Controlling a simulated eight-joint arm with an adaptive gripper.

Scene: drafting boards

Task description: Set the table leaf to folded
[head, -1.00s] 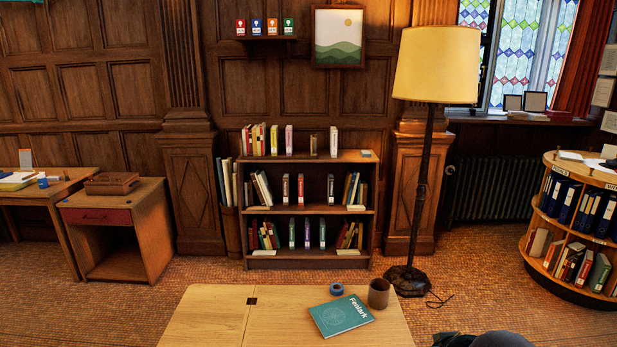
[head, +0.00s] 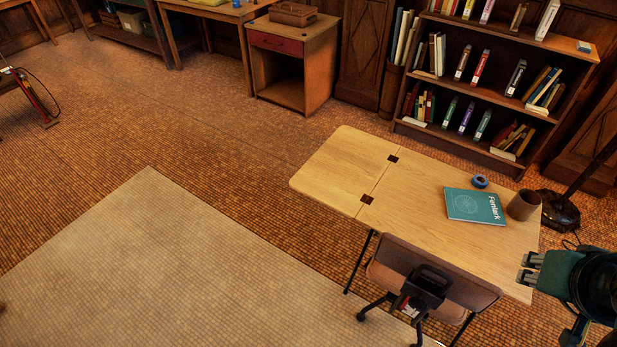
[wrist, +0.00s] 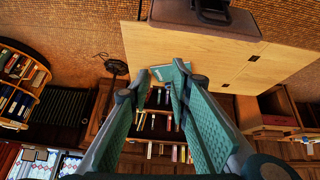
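The table leaf (head: 338,172) is the light wooden left section of the table (head: 425,212). It lies level with the main top, joined along a seam with two dark hinges (head: 367,199). In the wrist view, which is upside down, the leaf (wrist: 275,65) is at the right, beyond the seam. My gripper (head: 527,267) is at the table's right end in the head view, far from the leaf. Its fingers (wrist: 160,80) are apart with nothing between them. The leaf's underside is hidden.
A teal book (head: 475,206), a blue tape roll (head: 480,181) and a brown cup (head: 523,205) are on the main top. A bookshelf (head: 490,95) is behind. The floor left of the leaf is clear.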

